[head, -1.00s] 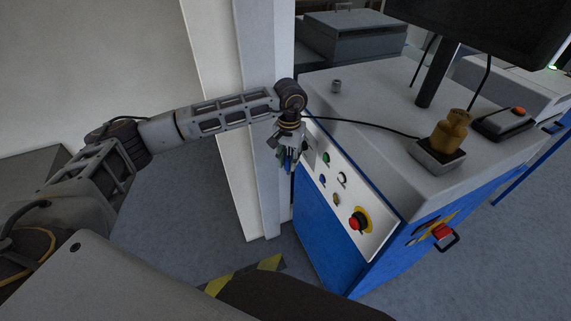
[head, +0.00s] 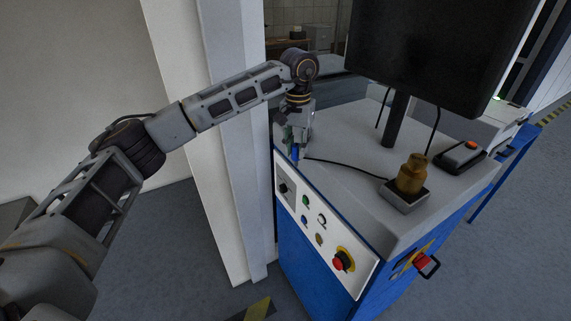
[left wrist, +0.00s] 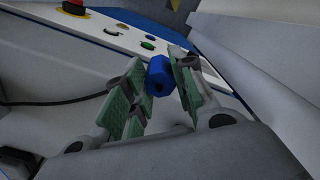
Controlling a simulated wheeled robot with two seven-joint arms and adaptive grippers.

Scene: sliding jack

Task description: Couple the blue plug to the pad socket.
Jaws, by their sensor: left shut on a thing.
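My left gripper (head: 297,138) is at the back left corner of the cabinet top, just above its edge. It is shut on the blue plug (head: 295,153), which points downward in the head view. A black cable runs from near the gripper to a grey pad (head: 405,200) on the cabinet top. A brass-coloured fitting (head: 411,174) stands upright on this pad. I cannot make out a separate socket opening. My right gripper is not in view.
The white-topped blue cabinet (head: 352,165) carries a monitor (head: 440,55) on a dark post and a small box with an orange button (head: 461,156). Its sloped front panel (head: 325,222) has knobs and a red stop button. A white pillar (head: 235,150) stands close left.

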